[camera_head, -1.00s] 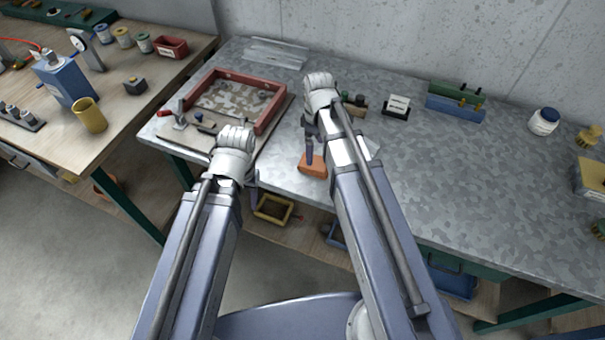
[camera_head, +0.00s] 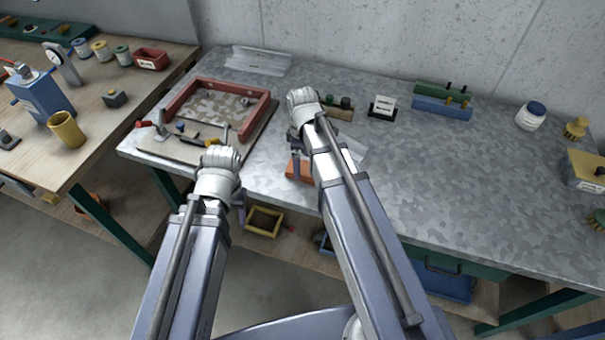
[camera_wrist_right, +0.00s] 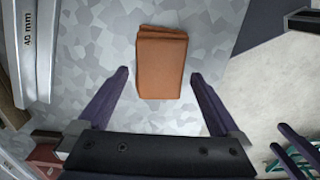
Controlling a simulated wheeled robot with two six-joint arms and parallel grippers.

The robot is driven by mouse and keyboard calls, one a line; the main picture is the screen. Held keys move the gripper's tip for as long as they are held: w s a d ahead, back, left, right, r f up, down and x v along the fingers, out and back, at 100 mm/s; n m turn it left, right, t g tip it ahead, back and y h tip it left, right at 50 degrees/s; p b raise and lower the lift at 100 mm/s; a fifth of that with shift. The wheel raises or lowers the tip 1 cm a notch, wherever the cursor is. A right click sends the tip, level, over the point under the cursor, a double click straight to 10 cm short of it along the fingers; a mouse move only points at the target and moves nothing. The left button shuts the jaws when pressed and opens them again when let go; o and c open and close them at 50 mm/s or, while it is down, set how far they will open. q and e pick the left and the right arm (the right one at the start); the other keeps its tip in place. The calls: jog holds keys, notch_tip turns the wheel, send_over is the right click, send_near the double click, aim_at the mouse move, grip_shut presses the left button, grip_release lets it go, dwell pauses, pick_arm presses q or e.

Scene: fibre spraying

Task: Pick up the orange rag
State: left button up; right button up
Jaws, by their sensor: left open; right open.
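The orange rag (camera_wrist_right: 161,63) lies folded on the grey metal-topped table (camera_head: 450,190), near its front edge. In the right wrist view it sits beyond and between the open fingers of my right gripper (camera_wrist_right: 160,85), apart from both. In the head view the rag (camera_head: 299,170) is partly hidden behind my right gripper (camera_head: 297,155) and arm. My left gripper (camera_head: 238,200) is open, to the left by the table's front edge; my wrist hides part of it. It holds nothing that I can see.
A red-framed tray (camera_head: 262,108) stands at the table's left. A small card holder (camera_head: 382,107) and a blue block (camera_head: 441,107) stand at the back. A strip marked 40 mm (camera_wrist_right: 27,50) lies left of the rag. The table's right half is mostly clear.

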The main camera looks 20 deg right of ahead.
aim_at(302, 167)
notch_tip(302, 167, down, 4)
jog(key=shift+r+b, duration=0.25)
jog(key=shift+b, duration=1)
jog(key=shift+r, duration=0.1)
jog(key=c, duration=1.2)
jog(key=shift+r, duration=0.1)
notch_tip(302, 167, up, 10)
jog(key=p, duration=1)
